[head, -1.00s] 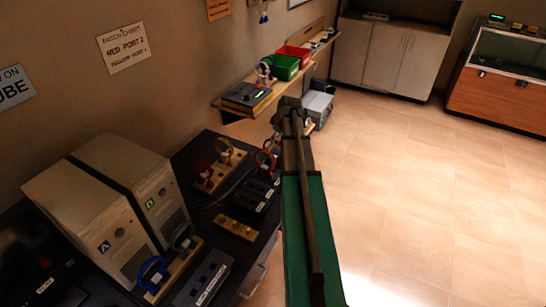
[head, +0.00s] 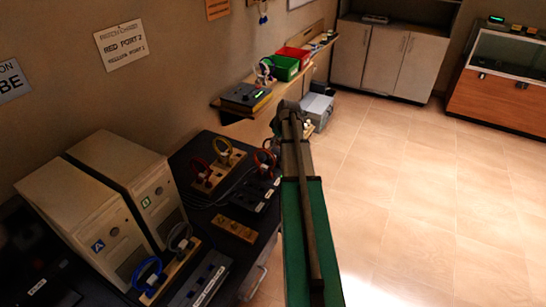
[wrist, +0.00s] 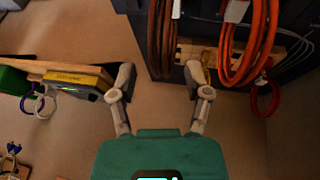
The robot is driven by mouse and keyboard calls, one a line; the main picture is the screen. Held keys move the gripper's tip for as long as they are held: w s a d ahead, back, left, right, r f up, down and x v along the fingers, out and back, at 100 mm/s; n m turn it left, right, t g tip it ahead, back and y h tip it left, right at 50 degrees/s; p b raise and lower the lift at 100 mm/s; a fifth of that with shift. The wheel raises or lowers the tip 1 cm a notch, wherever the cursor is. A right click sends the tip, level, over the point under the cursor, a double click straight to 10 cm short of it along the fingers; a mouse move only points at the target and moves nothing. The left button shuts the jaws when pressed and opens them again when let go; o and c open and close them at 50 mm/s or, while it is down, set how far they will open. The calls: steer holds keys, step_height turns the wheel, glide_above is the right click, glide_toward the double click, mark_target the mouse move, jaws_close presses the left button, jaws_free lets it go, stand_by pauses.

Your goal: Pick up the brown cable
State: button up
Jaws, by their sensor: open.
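A dark brown cable (wrist: 162,38) hangs in a long loop at the top middle of the wrist view, its upper end cut off by the frame. My gripper (wrist: 158,78) is open and empty, its fingers spread apart below the brown loop in that picture. The loop's lower end shows above the gap between the fingertips; I cannot tell its distance. In the head view my gripper (head: 285,112) is seen from behind, beyond the desk's far end, and I cannot make out the brown cable there.
An orange cable (wrist: 258,40) hangs right of the brown one, and a red cable (wrist: 265,98) lies farther right. A wall shelf (head: 235,113) holds a box and bins. Two computer towers (head: 100,220) stand on the dark desk (head: 262,222). The tiled floor (head: 410,190) is clear.

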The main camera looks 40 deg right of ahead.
steer(key=shift+b+x, duration=0.65)
steer(key=shift+x, duration=0.4)
jaws_close()
